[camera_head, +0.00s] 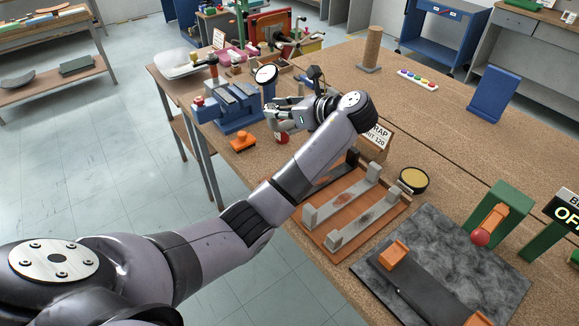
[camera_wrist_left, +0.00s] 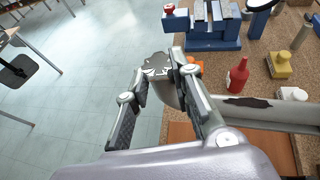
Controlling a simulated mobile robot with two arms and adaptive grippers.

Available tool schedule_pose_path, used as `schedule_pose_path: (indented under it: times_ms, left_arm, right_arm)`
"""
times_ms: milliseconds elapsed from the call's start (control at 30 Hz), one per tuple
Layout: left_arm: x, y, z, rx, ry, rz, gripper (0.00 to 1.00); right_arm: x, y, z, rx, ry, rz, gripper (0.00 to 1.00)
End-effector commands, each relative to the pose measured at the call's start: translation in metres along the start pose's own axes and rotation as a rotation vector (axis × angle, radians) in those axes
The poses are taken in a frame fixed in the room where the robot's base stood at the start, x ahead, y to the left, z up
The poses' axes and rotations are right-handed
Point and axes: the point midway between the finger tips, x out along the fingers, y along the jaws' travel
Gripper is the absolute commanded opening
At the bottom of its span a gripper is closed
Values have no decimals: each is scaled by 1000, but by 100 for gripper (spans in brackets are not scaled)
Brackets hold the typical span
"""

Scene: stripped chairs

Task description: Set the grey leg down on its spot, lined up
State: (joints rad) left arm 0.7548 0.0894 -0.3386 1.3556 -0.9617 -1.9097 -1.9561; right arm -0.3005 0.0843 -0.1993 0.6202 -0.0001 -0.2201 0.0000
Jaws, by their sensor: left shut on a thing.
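My left gripper (camera_head: 274,112) is over the bench beside the blue vise. In the left wrist view its fingers (camera_wrist_left: 160,78) are closed on the grey leg (camera_wrist_left: 265,113), a long grey bar with a dark worn patch that runs off to the right. One finger hides part of the leg. In the head view I cannot make out the held leg behind my arm and gripper. An orange-brown tray (camera_head: 330,246) holds two grey legs (camera_head: 345,192) (camera_head: 365,217) side by side, beside a dark strip (camera_head: 335,174) that looks like an empty place. My right gripper is not in view.
The blue vise (camera_head: 232,108), an orange block (camera_head: 242,141) and a red bottle (camera_wrist_left: 238,75) are close to my gripper. A sign (camera_head: 378,139) and a round tin (camera_head: 413,180) stand by the tray. A dark grey mat (camera_head: 455,255) lies to the right.

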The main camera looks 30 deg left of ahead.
Motion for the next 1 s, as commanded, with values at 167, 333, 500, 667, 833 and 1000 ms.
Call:
schedule_pose_path:
  times_ms: [167, 333, 500, 667, 833, 1000]
  left_arm:
    - [17, 1, -42, 7, 1, 1, 0]
    - [34, 1, -83, 6, 0, 0, 0]
    - [46, 0, -113, 2, 0, -1, 0]
    - [51, 0, -125, -1, -1, -2, 0]
    - [61, 0, -148, 3, 0, -1, 0]
    - [65, -1, -159, 0, -1, -3, 0]
  right_arm:
    - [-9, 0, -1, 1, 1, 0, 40]
    - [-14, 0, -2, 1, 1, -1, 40]
    - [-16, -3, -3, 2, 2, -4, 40]
    - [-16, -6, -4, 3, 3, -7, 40]
    - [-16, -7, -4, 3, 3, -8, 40]
    - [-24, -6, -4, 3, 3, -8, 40]
